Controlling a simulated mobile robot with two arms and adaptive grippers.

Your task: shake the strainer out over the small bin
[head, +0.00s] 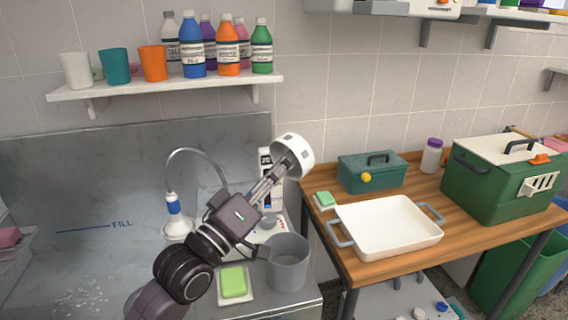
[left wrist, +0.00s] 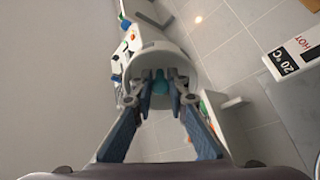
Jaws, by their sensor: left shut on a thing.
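The strainer (head: 301,147), a short white cup-like cylinder, is held tilted in the air in the head view. My left gripper (head: 278,174) is shut on it, with the arm reaching up from the lower left. In the left wrist view the strainer (left wrist: 150,52) shows as a pale round wall between and beyond the blue-grey fingers (left wrist: 160,88). The small bin (head: 288,275), a grey open cylinder, stands on the counter below the strainer in the picture. How exactly they line up in depth I cannot tell. My right gripper is not in view.
A green sponge (head: 233,283) lies on a white dish left of the bin. A sprayer (head: 175,215) hangs over the steel sink. A white tray (head: 388,230), a teal box (head: 371,175) and a green crate (head: 495,185) stand on the wooden table. A bottle shelf (head: 170,85) is above.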

